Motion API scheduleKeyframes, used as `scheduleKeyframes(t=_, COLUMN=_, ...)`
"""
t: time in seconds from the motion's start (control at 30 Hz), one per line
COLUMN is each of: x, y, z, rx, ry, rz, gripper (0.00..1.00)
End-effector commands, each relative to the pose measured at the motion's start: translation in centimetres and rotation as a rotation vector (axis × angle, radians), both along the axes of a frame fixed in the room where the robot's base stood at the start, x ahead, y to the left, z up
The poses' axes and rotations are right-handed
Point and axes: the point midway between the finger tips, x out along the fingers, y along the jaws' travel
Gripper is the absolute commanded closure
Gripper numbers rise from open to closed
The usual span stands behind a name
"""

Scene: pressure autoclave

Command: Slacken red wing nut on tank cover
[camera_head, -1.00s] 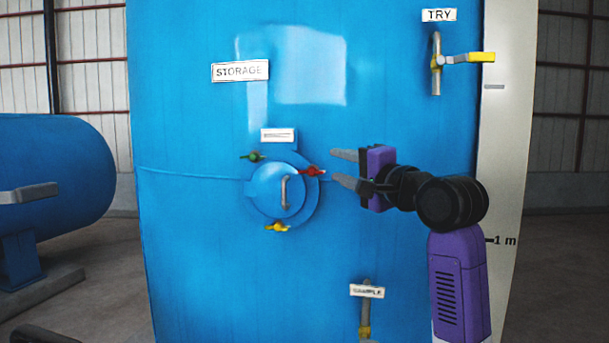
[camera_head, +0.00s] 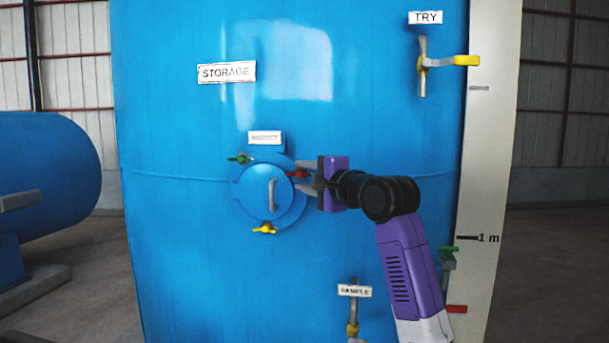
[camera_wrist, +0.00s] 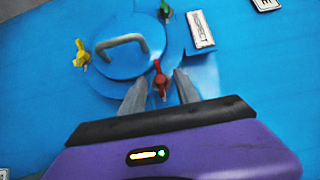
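The round blue tank cover (camera_head: 256,197) with a grey handle (camera_head: 272,195) is on the front of the blue tank. The red wing nut (camera_head: 297,175) is at the cover's right edge, partly hidden by my gripper in the head view. My gripper (camera_head: 303,175) has come in from the right, level with the nut. In the wrist view, my gripper (camera_wrist: 160,90) is open, and the red wing nut (camera_wrist: 160,78) lies between the two fingertips. A gap shows on each side of it. Contact cannot be seen. A green wing nut (camera_head: 240,158) and a yellow wing nut (camera_head: 265,230) also sit on the cover's edge.
A small label (camera_head: 265,137) is above the cover. A SAMPLE tap (camera_head: 352,328) is below right, and a TRY valve with a yellow handle (camera_head: 465,60) is at upper right. A green and red valve (camera_head: 448,258) is at lower right. The tank face around the cover is mostly bare.

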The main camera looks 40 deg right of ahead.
Motion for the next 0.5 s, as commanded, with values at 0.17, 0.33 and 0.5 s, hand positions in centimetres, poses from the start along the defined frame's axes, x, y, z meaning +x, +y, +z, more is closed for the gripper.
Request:
scheduleKeyframes(t=0.17, x=0.01, y=0.01, z=0.0, rx=-0.001, ry=0.0, rz=0.0, gripper=0.62)
scheduleKeyframes(t=0.33, x=0.0, y=0.01, z=0.0, rx=-0.001, ry=0.0, rz=0.0, gripper=0.91)
scheduleKeyframes(t=0.5, x=-0.01, y=0.01, z=-0.01, rx=-0.001, ry=0.0, rz=0.0, gripper=1.0)
